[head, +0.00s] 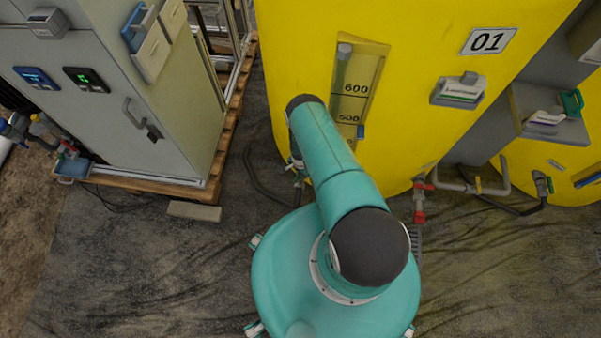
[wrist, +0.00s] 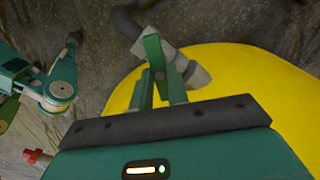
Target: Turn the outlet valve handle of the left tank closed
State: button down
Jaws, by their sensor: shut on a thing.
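The left tank (head: 415,60) is the big yellow one marked 01, and its yellow wall (wrist: 245,75) also shows in the wrist view. In the wrist view, my gripper (wrist: 163,76) is at a grey outlet fitting (wrist: 194,70) beside the tank, where a dark hose (wrist: 126,22) joins it. In the head view my arm reaches to the tank's lower left side and covers most of this spot.
A grey cabinet (head: 110,95) stands on a wooden pallet (head: 215,165) at the left. A red valve (head: 419,203) and grey piping (head: 470,185) are low at the tank's right. A second yellow tank (head: 545,170) is farther right. The floor at the lower left is open.

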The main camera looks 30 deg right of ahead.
jog(key=m, duration=0.5)
jog(key=shift+m, duration=0.3)
jog(key=m, duration=0.5)
dwell(0.4)
jog(key=c, duration=1.4)
grip_release()
jog(key=shift+o, duration=0.2)
jog(key=shift+r, duration=0.1)
notch_tip(320, 180, up, 14)
jog(key=shift+f, duration=0.2)
